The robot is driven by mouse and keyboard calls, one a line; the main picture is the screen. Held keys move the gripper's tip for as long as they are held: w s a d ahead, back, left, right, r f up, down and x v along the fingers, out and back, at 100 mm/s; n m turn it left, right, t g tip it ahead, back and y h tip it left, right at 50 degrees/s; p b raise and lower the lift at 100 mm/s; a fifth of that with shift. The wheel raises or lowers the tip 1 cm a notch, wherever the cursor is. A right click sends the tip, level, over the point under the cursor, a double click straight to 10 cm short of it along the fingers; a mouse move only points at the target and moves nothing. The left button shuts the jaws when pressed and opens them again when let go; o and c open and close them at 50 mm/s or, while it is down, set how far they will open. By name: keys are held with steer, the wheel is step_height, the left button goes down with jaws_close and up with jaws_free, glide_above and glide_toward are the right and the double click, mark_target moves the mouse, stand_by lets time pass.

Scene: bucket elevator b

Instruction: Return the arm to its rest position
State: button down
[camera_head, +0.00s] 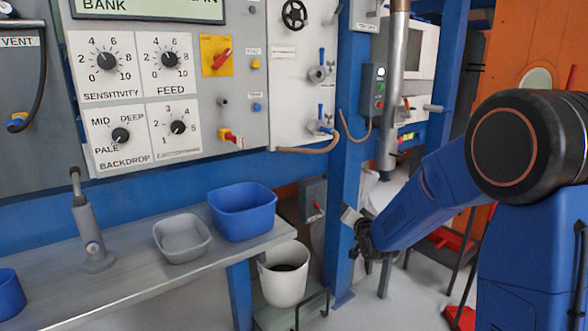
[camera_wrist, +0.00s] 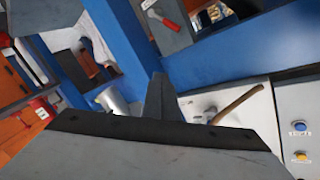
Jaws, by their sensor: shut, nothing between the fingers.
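My arm (camera_head: 420,205) reaches from the right side of the head view toward the blue post, low and sloping down to the left. My gripper (camera_head: 357,232) is at its end, small and dark, in front of or beside the blue post (camera_head: 347,150). I cannot tell whether it touches the post. It looks shut and empty. In the wrist view my gripper (camera_wrist: 160,98) shows as a narrow grey wedge with nothing held.
A grey bench (camera_head: 130,278) carries a blue bin (camera_head: 243,212), a grey tray (camera_head: 182,240) and a metal lever stand (camera_head: 91,228). A white bucket (camera_head: 284,276) stands below the gripper's left. A control panel (camera_head: 150,115) fills the upper left. Open floor lies beyond the post.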

steer(key=s+d+r+n+g+h, duration=0.1)
steer(key=s+d+r+g, duration=0.15)
steer(key=s, duration=0.75)
steer(key=s+d+r+n+g+h, duration=0.1)
steer(key=s+d+n+g, duration=0.2)
steer(key=s, duration=0.8)
steer(key=s+d+f+g, duration=0.1)
steer(key=s+d+g, duration=0.1)
steer(key=s, duration=1.3)
steer(key=s+d+f+n+g, duration=0.1)
steer(key=s+g, duration=0.3)
steer(key=s, duration=1.1)
steer(key=shift+s+d+f, duration=0.25)
steer(key=shift+d+f, duration=0.25)
steer(key=shift+d, duration=0.3)
steer(key=shift+w, duration=0.15)
